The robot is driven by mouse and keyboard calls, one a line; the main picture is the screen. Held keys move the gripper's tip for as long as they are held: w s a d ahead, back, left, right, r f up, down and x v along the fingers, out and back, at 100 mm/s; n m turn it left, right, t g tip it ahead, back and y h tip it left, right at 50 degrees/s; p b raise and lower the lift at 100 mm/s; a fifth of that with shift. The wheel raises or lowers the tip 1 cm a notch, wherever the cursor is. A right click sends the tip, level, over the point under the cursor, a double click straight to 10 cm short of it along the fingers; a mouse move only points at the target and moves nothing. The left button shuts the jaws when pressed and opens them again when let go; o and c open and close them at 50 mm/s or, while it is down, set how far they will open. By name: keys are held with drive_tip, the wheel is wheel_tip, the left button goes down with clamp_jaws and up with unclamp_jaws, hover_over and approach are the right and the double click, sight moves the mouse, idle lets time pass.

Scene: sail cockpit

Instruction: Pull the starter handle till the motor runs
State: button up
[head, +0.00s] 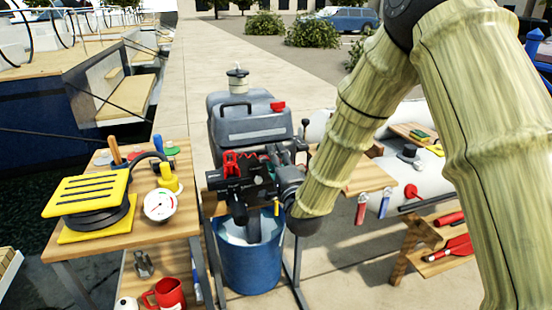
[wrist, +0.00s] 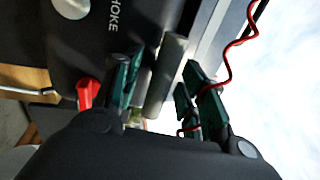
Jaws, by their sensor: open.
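The grey motor (head: 250,130), with a carrying handle and a red cap on top, stands over a blue bucket (head: 250,265). My gripper (head: 243,180) is at the motor's front, partly lost against its dark parts. In the wrist view my gripper (wrist: 160,76) is open, its dark green fingers on either side of a grey bar (wrist: 168,72). The bar may be the starter handle; I cannot tell whether the fingers touch it. A black panel behind carries a round grey knob (wrist: 72,8) and partly visible lettering ending in "HOKE". A red part (wrist: 88,92) sits left of the fingers.
A coiled red cord (wrist: 232,70) hangs close by my right finger. A wooden table (head: 120,232) with a yellow foot pump (head: 92,193) and gauge (head: 159,205) stands left. A grey inflatable boat (head: 460,180) and a wooden stand are on the right. Paving lies behind.

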drive_tip(key=shift+w, duration=0.1)
drive_tip(key=shift+c, duration=0.4)
clamp_jaws()
